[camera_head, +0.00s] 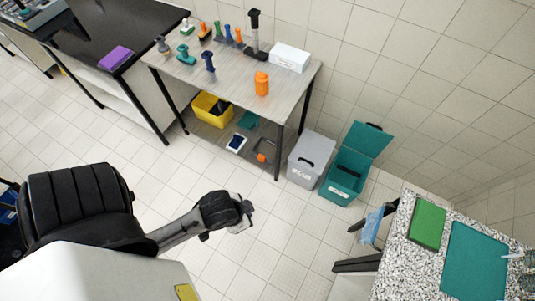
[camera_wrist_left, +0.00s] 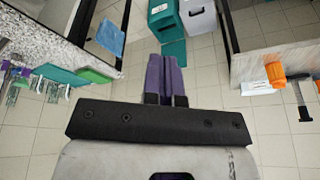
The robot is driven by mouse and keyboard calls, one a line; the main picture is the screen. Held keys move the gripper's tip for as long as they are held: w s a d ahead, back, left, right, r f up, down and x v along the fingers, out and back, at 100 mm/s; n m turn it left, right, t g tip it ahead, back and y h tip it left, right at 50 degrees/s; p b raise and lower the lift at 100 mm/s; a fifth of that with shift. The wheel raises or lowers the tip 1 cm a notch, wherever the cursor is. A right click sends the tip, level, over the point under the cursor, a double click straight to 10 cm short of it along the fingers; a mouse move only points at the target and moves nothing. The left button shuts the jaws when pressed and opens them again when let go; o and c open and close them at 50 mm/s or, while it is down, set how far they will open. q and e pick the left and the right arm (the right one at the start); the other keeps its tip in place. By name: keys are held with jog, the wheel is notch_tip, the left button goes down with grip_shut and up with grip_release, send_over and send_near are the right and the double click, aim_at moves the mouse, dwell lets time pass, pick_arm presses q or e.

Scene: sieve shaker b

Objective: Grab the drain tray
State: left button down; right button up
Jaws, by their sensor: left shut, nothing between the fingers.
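A flat teal tray-like piece (camera_head: 475,262) lies on the speckled bench at the lower right; it may be the drain tray, but I cannot tell for sure. It also shows edge-on at the left of the left wrist view (camera_wrist_left: 58,75). My left gripper (camera_head: 247,217) is over open floor, well left of that bench. Its purple fingers (camera_wrist_left: 166,80) are together with nothing between them, pointing toward the bins. My right gripper is not in view.
A green pad (camera_head: 427,224) lies beside the teal piece, and a blue cloth (camera_head: 371,227) hangs at the bench edge. A grey bin (camera_head: 311,158) and a teal bin (camera_head: 345,178) stand on the floor. An orange bottle (camera_head: 262,83) stands on the far table. The central floor is clear.

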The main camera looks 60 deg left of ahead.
pick_arm(q)
jog(key=shift+d, duration=0.1)
dwell(0.3)
jog(key=shift+c, duration=1.3)
grip_release()
